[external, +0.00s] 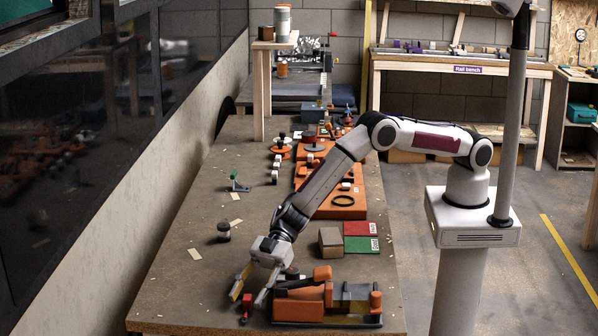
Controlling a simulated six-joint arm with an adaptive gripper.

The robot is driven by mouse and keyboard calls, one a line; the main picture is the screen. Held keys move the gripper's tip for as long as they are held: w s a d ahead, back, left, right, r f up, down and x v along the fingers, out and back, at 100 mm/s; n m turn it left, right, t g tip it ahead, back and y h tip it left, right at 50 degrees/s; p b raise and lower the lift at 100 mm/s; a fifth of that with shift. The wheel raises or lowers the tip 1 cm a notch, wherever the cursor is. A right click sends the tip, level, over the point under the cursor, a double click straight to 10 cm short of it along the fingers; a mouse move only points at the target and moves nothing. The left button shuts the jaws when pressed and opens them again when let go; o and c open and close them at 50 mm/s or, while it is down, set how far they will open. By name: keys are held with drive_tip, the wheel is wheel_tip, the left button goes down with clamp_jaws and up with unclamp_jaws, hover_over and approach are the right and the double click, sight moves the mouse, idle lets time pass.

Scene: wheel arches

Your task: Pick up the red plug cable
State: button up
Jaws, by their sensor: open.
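A small red upright object (246,309), which looks like the red plug, stands on the workbench near its front edge. Any cable on it is too small or hidden to make out. My gripper (248,299) points down at the front of the bench with its fingers spread apart. In this view the red object appears between the two fingertips. I cannot tell whether either finger touches it.
An orange and grey fixture (325,302) stands close to the right of my gripper. A cardboard-coloured block (330,241), red and green pads (361,243) and an orange board (345,205) lie farther back. The bench's left side (185,290) is mostly clear.

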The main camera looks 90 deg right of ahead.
clamp_jaws()
drive_tip(key=shift+r, duration=0.15)
wheel_tip(320, 180, up, 10)
idle(0.9)
idle(0.4)
